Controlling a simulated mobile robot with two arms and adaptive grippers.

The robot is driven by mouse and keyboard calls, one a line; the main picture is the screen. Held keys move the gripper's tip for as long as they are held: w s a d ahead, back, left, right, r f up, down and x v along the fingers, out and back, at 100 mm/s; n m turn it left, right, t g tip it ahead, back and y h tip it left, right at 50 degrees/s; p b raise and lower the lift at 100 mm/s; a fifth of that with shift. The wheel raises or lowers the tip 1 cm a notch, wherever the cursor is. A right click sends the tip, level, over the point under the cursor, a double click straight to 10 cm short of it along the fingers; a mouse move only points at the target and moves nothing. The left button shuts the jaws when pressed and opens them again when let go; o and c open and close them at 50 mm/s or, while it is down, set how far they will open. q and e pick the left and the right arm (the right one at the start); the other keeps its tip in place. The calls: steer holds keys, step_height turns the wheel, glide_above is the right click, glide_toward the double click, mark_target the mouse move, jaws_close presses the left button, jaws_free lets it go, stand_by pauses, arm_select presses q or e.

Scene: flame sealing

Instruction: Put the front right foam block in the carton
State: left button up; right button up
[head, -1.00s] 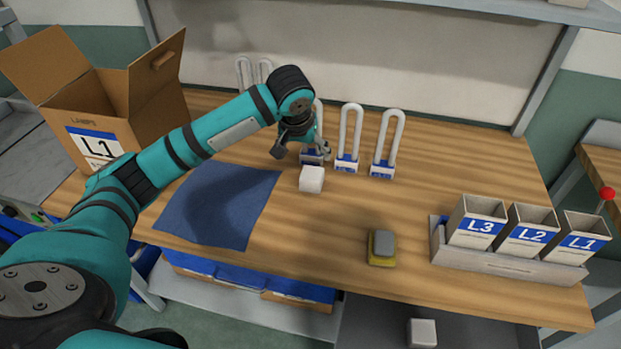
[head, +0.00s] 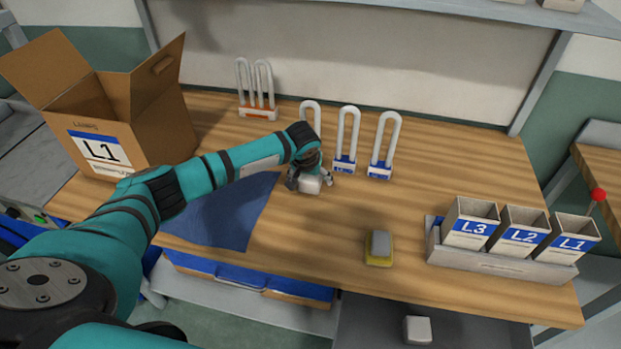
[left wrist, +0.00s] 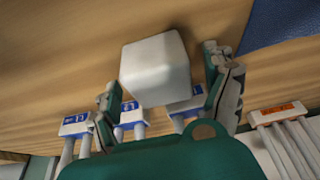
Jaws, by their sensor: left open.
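A white foam block (head: 310,185) sits on the wooden table, just right of the blue cloth. It also shows large in the left wrist view (left wrist: 155,72). My left gripper (head: 310,184) is right over this block, with its fingers spread on either side of it; in the left wrist view the open fingers (left wrist: 168,88) flank the block with visible gaps. The open cardboard carton (head: 100,150), labelled L1, stands at the left with its flaps up; its inside bottom is hidden. Another white block (head: 418,330) lies lower down, below the table's front edge. My right gripper is not in view.
White U-shaped lamps (head: 345,140) stand behind the gripper, with more in an orange-based group (head: 257,90) at the back. A blue cloth (head: 220,215) lies left of the block. A yellow-and-grey sponge-like item (head: 379,248) and labelled bins (head: 500,250) are to the right.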

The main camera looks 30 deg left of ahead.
arm_select(q)
steer(key=shift+w+f, duration=0.1)
steer(key=shift+f, duration=0.2)
steer(key=c, duration=1)
steer(key=shift+r, duration=0.1)
